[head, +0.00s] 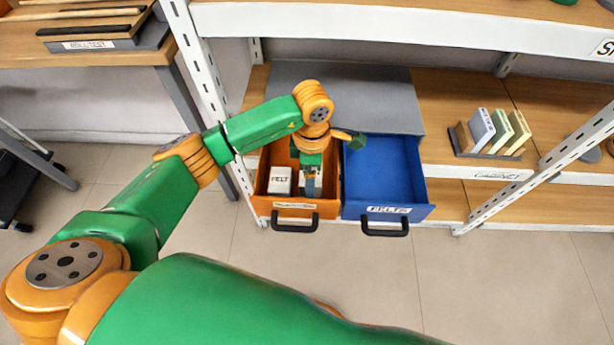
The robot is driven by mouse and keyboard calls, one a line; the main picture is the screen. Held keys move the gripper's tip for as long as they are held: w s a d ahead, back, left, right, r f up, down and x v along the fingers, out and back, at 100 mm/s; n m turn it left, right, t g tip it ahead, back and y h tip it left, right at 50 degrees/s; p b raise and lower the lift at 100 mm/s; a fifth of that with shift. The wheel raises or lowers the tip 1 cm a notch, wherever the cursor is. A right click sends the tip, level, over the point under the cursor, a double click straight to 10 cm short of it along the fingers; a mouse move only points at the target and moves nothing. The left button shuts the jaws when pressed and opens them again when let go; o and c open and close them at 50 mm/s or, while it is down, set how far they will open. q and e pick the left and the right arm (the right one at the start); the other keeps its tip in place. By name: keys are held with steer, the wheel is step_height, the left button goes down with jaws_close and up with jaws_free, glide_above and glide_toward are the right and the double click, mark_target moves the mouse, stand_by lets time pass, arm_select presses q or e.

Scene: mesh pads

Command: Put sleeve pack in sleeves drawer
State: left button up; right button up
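The orange drawer (327,207) is pulled open under the shelf, with a white label that is too blurred to read. A white pack marked FELT (280,181) sits in its left part. My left gripper (311,190) points down inside the drawer's right part. A pale item (316,179) shows beside and behind its fingers, mostly hidden; I cannot tell whether it is the sleeve pack or whether the fingers grip it. The blue drawer (383,172), labelled FELTS, stands open and empty to the right. My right gripper is out of view.
A grey cabinet top (345,90) lies behind the drawers, on the wooden shelf. A rack of upright slabs (490,155) stands to the right. White shelf posts (205,80) and the upper shelf edge (400,30) frame the area. The floor in front is clear.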

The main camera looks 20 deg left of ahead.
arm_select(q)
steer(key=shift+f, duration=1.6)
steer(key=shift+f, duration=0.1)
steer(key=o, duration=1)
steer(key=shift+f+b, duration=0.1)
steer(key=shift+b, duration=0.3)
steer(key=shift+c, duration=0.2)
steer(key=shift+o, duration=0.8)
steer(key=shift+r+p, duration=0.35)
steer(key=shift+r, duration=0.1)
step_height(320, 180, up, 12)
steer(key=shift+f+p, duration=0.2)
steer(key=shift+p, duration=0.2)
